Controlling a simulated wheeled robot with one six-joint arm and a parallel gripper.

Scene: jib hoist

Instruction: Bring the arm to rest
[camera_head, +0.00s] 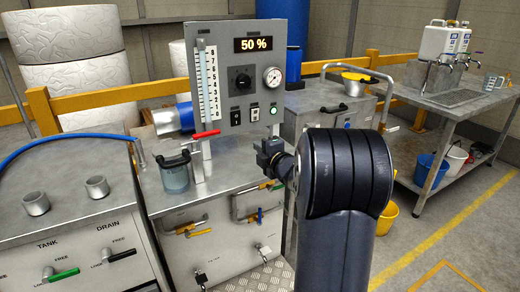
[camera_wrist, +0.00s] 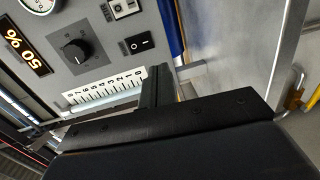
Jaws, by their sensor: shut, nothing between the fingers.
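My arm (camera_head: 345,180) rises in the head view in front of the bench, with its thick dark joint at the top and its wrist parts pointing left. In the wrist view my gripper (camera_wrist: 156,75) shows as dark fingers shut together with nothing between them. In the head view the fingertips are hard to make out behind the arm. The control panel (camera_head: 251,75) stands behind, reading 50 %, with a black knob, a round gauge and switches. It also shows turned on its side in the wrist view (camera_wrist: 105,30). I see no contact between gripper and panel.
A jar (camera_head: 174,172) and a red-handled valve (camera_head: 205,135) stand on the metal bench left of my arm. A cabinet with TANK and DRAIN levers (camera_head: 75,235) is at left. A side table (camera_head: 455,100) with jugs stands at right. Floor at lower right is open.

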